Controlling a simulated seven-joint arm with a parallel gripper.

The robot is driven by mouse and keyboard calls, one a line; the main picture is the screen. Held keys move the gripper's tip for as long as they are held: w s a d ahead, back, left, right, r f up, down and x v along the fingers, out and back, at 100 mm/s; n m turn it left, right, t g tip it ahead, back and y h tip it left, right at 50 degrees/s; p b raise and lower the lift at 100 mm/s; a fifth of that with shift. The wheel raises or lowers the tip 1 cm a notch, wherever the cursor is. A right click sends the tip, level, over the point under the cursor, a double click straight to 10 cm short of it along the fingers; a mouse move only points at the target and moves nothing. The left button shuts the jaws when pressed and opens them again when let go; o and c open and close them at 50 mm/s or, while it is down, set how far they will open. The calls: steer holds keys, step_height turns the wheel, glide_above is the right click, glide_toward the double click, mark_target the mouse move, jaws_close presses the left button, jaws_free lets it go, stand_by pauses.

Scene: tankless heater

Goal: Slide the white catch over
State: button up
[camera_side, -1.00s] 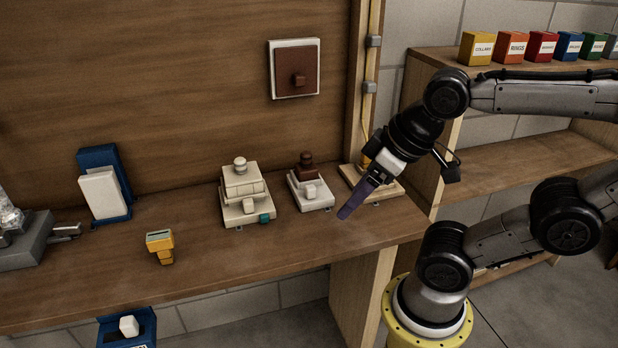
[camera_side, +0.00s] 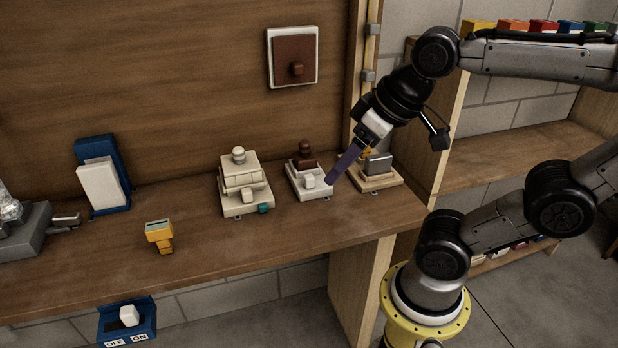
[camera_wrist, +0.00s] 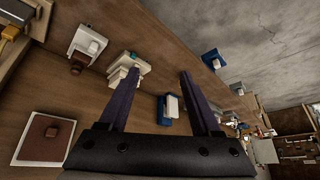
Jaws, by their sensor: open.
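A blue switch housing (camera_side: 115,329) labelled OFF and ON hangs on the bench's front edge at lower left in the side view. Its white catch (camera_side: 128,316) sits above the labels, toward the ON side. A blue housing with white on it, likely the same one, shows in the wrist view (camera_wrist: 213,60). My gripper (camera_side: 331,181) is far to its right, over the bench by the small white block with a brown knob. In the wrist view my gripper's (camera_wrist: 161,72) two purple fingers are spread apart with nothing held; whether they touch that block is unclear.
A cream stepped block (camera_side: 243,187), a small white block with a brown knob (camera_side: 309,179) and a wooden plate (camera_side: 376,180) stand on the bench. Left are a yellow piece (camera_side: 160,235) and a blue stand with a white panel (camera_side: 101,186). The bench front is mostly clear.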

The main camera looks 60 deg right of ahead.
steer(key=w+d+r+m+g, duration=0.1)
steer(key=w+d+r+m, duration=0.2)
steer(key=w, duration=0.5)
steer(key=m+g, duration=0.5)
glide_above(309, 176)
step_height(309, 176, down, 14)
step_height(309, 176, down, 13)
steer(key=shift+f, duration=0.1)
jaws_close()
steer(key=shift+d, duration=0.1)
